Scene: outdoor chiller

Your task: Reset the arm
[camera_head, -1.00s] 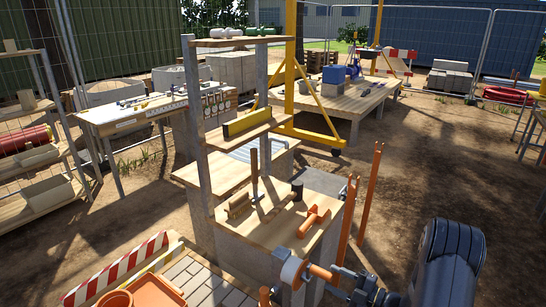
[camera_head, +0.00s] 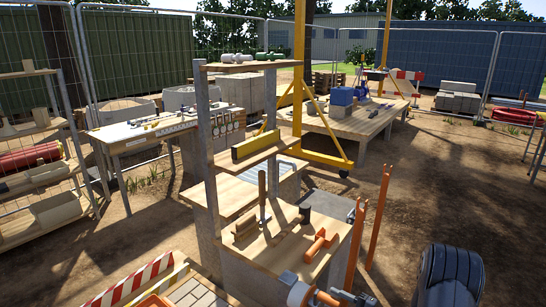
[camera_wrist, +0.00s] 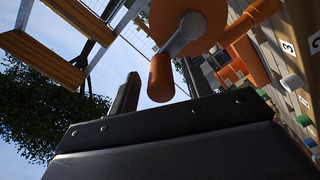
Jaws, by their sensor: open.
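My gripper (camera_wrist: 158,88) is open, its dark fingers pointing up from the dark gripper body in the wrist view. An orange crank handle (camera_wrist: 160,78) hangs in line with the gap between them. It joins a grey lever on a round orange wheel (camera_wrist: 182,22). I cannot tell whether the fingers touch the handle. My dark arm link (camera_head: 450,275) is at lower right; the gripper is mostly cut off by the bottom edge.
An orange tool (camera_head: 320,243) and a dark cylinder (camera_head: 305,212) are on the bench. Orange posts (camera_head: 380,215) rise to its right. A red-and-white barrier (camera_head: 130,283) is at lower left. Open dirt ground (camera_head: 440,185) lies to the right.

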